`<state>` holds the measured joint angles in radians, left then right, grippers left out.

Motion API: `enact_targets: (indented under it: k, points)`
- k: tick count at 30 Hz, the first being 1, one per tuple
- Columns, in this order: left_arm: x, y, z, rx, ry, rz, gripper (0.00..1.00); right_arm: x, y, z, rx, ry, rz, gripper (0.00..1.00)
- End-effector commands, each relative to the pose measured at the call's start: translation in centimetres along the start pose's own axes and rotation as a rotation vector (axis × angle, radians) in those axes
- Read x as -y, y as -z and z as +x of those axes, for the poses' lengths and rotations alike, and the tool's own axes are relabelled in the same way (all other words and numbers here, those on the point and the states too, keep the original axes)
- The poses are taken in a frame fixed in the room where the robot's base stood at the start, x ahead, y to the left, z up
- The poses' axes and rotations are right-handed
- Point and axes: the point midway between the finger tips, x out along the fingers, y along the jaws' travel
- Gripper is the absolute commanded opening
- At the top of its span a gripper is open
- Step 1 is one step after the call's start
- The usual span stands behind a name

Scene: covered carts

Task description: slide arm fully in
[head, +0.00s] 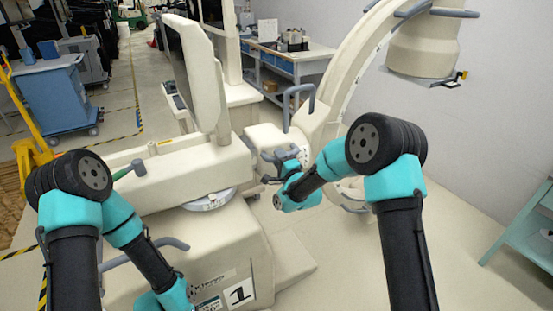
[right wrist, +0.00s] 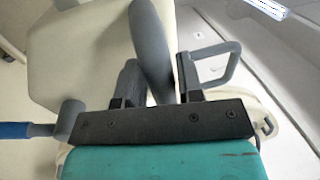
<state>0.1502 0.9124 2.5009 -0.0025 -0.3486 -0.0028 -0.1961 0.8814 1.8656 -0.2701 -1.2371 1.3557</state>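A cream C-arm machine stands in the middle of the head view, with a wide base body (head: 225,245) marked "1". Its horizontal arm (head: 185,172) lies on top of the body and ends at a cream block (head: 265,138) beside the big curved C (head: 345,75). My right gripper (head: 283,165) is at that block's front. In the right wrist view a thick grey handle (right wrist: 152,40) runs between the two fingers (right wrist: 160,85) and appears to fill the gap, so they look closed around it. My left arm reaches down at lower left; its gripper is out of frame.
A grey loop handle (right wrist: 222,65) is right of the fingers, and a blue-grey lever (right wrist: 68,115) is at left. A monitor (head: 200,75) stands behind the arm. A blue cart (head: 50,95), workbench (head: 285,60) and teal table (head: 525,235) surround the machine.

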Motion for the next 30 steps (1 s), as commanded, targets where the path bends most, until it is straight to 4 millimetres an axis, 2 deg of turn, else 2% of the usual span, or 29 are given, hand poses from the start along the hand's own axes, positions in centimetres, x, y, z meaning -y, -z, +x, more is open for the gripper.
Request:
enact_targets:
  k: [1,5,17,30]
  points:
    - [0.0,0.0,0.0,0.000,0.000,0.000,0.00,0.0,-0.1,0.0,0.003,0.000,0.000,0.39]
    - [0.0,0.0,0.0,0.000,0.000,0.000,0.00,0.1,-0.3,0.0,0.006,0.001,0.000,0.51]
    - [0.0,0.0,0.0,0.000,0.000,0.000,0.00,0.1,-0.4,-0.3,0.009,0.000,0.000,0.51]
    - [0.0,0.0,0.0,0.000,0.000,0.000,0.00,0.0,-0.4,-3.4,0.008,-0.001,-0.001,0.51]
